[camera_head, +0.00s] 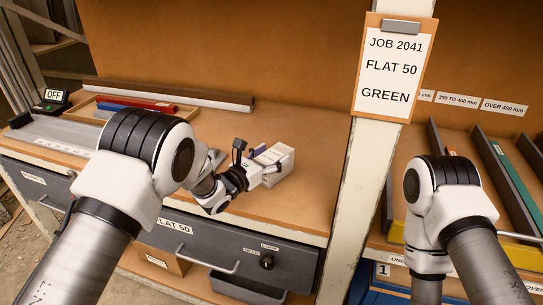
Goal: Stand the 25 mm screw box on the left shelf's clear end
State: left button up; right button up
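A small pale box with a printed label (284,158) is on the wooden bench top, right of centre; its label is too small to read. My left gripper (264,163) is at the box's left side, with its fingers reaching along it. I cannot tell whether the fingers grip the box or only stand beside it. A small blue-purple piece (258,150) shows beside the box. My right arm is in view at the right, but its gripper is hidden. I cannot make out a left shelf's clear end.
A wooden tray (88,108) with red and blue bars lies at the back left, before a long grey rail (190,95). A white post with a clipboard (390,68) stands right of the bench. A rack (500,170) holds long bars at the right. Drawers front the bench.

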pick_arm(q)
jog(key=shift+r, duration=0.15)
jog(key=shift+r+p, duration=0.1)
jog(key=shift+p, duration=0.25)
jog(key=b+v, duration=0.1)
jog(key=v, duration=1.1)
jog(key=shift+b, duration=0.4)
